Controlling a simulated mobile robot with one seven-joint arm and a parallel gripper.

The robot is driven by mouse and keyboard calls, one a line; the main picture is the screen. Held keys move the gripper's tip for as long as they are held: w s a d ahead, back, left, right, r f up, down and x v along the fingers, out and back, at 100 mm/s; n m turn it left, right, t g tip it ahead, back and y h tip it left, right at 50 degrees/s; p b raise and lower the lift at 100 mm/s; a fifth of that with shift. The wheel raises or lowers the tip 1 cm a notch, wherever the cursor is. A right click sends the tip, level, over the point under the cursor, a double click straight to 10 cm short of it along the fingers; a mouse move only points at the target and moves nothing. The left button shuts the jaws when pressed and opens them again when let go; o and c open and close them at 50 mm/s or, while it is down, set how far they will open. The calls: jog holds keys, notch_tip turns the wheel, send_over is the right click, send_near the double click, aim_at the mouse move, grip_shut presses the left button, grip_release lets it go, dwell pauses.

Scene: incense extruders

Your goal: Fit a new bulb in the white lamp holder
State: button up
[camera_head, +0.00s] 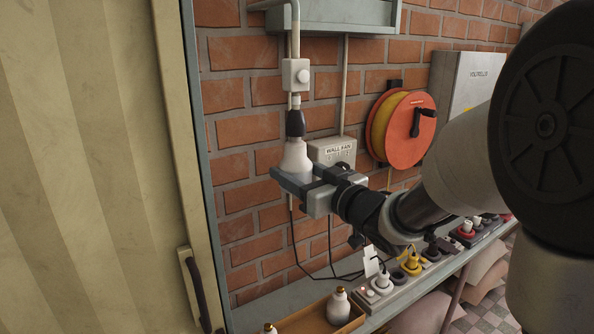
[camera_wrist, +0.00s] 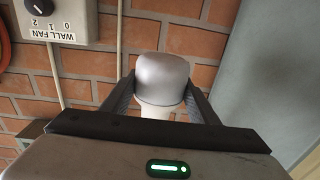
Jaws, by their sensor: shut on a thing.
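A white bulb (camera_head: 297,157) stands upright, narrow end up, directly under a dark lamp holder (camera_head: 295,123). The holder hangs from a vertical conduit below a small white box; its body looks black, with a pale piece above it. The bulb's top seems to meet the holder's lower rim, but I cannot tell whether it is seated. My gripper (camera_head: 298,174) is shut on the bulb's wide lower part from the right.
A tray (camera_head: 303,318) below holds another bulb (camera_head: 338,308) and part of one more. A bench (camera_head: 460,262) carries plugs and cables. A wall fan switch box (camera_head: 333,151), orange cable reel (camera_head: 408,128) and grey cabinet (camera_head: 468,80) are on the brick wall. A cream door stands left.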

jog(key=shift+r+n+g+y+p, duration=0.1)
jog(key=shift+n+g+y+p, duration=0.7)
jog(key=shift+y, duration=0.2)
jog(key=o, duration=1.1)
jog(key=shift+o, duration=0.2)
